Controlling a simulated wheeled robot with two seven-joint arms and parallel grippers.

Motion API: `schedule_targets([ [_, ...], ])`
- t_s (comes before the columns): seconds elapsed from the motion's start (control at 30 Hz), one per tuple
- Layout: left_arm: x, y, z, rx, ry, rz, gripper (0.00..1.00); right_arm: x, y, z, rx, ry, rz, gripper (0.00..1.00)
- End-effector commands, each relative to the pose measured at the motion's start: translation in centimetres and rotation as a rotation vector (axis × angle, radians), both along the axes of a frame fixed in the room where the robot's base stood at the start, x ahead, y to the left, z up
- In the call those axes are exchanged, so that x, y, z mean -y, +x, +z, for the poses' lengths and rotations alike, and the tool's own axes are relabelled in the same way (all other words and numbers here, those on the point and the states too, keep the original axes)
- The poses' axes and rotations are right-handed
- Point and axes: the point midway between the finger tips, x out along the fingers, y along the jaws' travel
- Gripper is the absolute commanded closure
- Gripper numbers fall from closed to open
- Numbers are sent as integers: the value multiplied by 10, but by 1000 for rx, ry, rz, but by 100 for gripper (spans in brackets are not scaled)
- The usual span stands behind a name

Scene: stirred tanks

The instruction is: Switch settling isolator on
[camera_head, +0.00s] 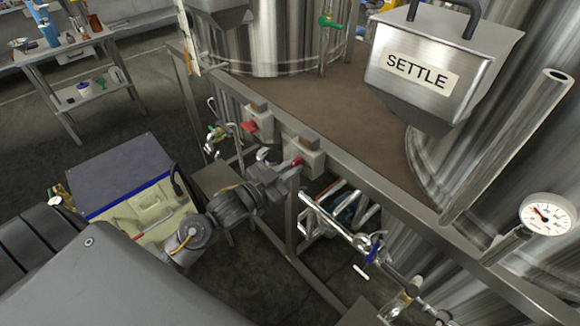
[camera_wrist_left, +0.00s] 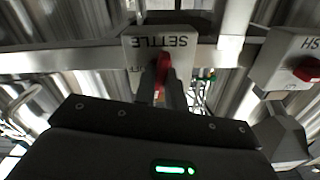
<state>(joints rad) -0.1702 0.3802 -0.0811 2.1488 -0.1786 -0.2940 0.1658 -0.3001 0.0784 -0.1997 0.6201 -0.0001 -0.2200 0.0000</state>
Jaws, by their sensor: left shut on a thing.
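The settling isolator (camera_head: 312,160) is a small pale box on the frame rail, with a red handle (camera_head: 297,161). In the left wrist view its box (camera_wrist_left: 144,43) reads SETTLE upside down, and the red handle (camera_wrist_left: 164,66) stands upright in the picture. My left gripper (camera_head: 283,173) is at the front of the box. Its fingers (camera_wrist_left: 163,88) are shut on the red handle, one on each side. Part of an OFF mark shows left of the handle; the fingers hide the rest of the lower face. My right gripper is not in view.
A second isolator box (camera_head: 261,121) with a red handle (camera_head: 249,126) sits farther along the rail; it also shows in the left wrist view (camera_wrist_left: 283,62). A steel hopper marked SETTLE (camera_head: 445,65) stands above the platform. Pipes and a blue valve (camera_head: 374,248) lie below the rail.

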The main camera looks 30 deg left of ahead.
Motion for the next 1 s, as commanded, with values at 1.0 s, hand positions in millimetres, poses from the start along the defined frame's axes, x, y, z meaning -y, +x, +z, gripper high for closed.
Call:
schedule_targets([
  [1.0, 0, 0, 0, -89, -251, 0, 66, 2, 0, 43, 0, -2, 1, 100],
])
